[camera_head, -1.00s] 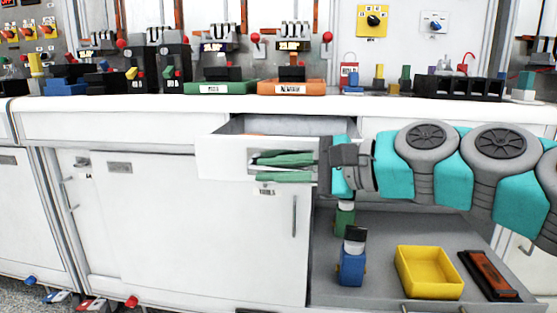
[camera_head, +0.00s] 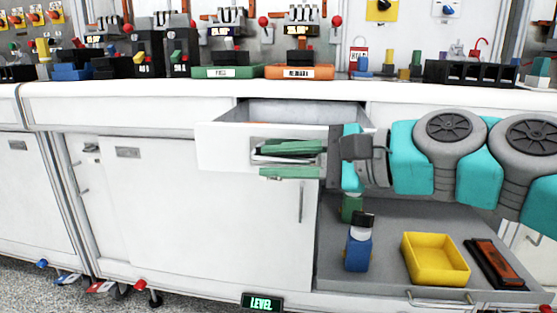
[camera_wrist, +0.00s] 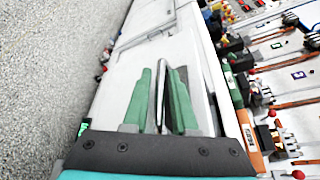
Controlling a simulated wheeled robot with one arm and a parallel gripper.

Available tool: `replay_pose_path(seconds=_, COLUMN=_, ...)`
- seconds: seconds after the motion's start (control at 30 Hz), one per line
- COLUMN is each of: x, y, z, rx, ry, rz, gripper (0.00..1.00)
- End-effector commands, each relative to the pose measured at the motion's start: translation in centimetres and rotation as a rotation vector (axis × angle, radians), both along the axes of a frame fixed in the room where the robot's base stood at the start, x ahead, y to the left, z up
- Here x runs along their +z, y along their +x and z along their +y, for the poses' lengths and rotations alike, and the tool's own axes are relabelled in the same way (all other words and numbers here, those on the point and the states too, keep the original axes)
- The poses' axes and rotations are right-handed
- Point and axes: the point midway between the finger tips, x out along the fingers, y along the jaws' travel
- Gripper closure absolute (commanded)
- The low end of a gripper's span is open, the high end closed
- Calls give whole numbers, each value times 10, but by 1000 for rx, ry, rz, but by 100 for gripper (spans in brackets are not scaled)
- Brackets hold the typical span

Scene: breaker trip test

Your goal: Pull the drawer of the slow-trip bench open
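The white drawer (camera_head: 222,146) under the bench top stands pulled partway out, and its grey inside shows with something orange at the back left. Its handle (camera_head: 262,156) is on the front face; the silver bar (camera_wrist: 163,90) shows between my fingers in the wrist view. My gripper (camera_head: 290,160) has its two green fingers above and below the handle, with a visible gap between them. In the wrist view my gripper (camera_wrist: 163,98) straddles the bar, fingers slightly apart from it. Exact contact is hard to tell.
The bench top (camera_head: 200,92) carries a green tray (camera_head: 227,72), an orange tray (camera_head: 299,72) and breakers. Below right, an open shelf holds a blue block (camera_head: 358,253), a yellow bin (camera_head: 435,258) and a dark-orange item (camera_head: 495,262). A LEVEL sign (camera_head: 262,302) is low in front.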

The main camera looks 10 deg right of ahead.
Motion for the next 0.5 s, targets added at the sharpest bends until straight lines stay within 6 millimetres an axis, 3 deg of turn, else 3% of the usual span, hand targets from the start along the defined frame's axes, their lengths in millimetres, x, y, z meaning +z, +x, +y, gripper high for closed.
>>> replay_pose_path(seconds=0.23, x=3, y=-4, z=-8, rx=-4, ry=2, rz=-3, gripper=74)
replay_pose_path(seconds=0.5, x=11, y=-29, z=-39, rx=-3, ry=1, rz=-1, gripper=74)
